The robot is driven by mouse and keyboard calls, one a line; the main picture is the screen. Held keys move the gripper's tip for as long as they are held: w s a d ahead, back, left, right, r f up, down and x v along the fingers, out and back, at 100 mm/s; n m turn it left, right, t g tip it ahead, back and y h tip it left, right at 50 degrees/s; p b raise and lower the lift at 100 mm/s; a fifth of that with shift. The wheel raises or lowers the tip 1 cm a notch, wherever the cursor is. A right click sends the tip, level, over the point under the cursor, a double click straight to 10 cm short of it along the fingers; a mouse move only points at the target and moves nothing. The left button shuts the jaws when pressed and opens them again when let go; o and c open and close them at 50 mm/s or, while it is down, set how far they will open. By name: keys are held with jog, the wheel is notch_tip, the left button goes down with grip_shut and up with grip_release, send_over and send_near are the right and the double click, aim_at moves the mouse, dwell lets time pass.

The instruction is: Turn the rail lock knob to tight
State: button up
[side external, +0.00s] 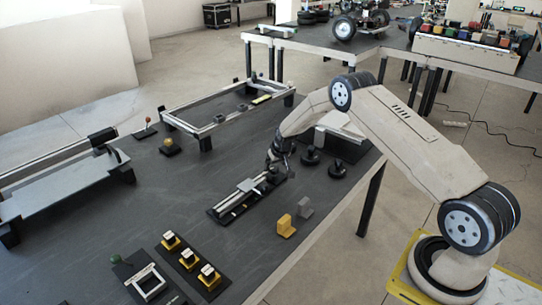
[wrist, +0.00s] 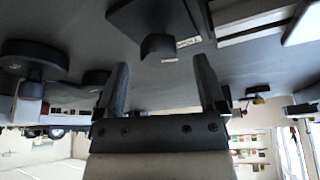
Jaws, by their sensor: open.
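The rail (side external: 240,199) is a pale metal bar on a dark base plate on the table. A dark piece at its far right end looks like the lock knob (side external: 268,177); its setting is too small to read. My gripper (side external: 274,160) is just behind and above that end, and I cannot tell contact there. In the wrist view my gripper (wrist: 160,88) is open, with nothing between its fingers. Beyond the fingertips is a dark plate with a rounded dark piece (wrist: 158,46), perhaps the knob, beside a small white label. The rail shows at the upper right (wrist: 255,18).
Two round black pieces (side external: 311,157) (side external: 337,170) stand right of my gripper. A yellow block (side external: 285,226) and a grey block (side external: 305,208) stand in front. A rectangular frame (side external: 228,108) lies behind.

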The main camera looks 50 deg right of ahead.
jog(key=shift+x, duration=0.85)
grip_shut()
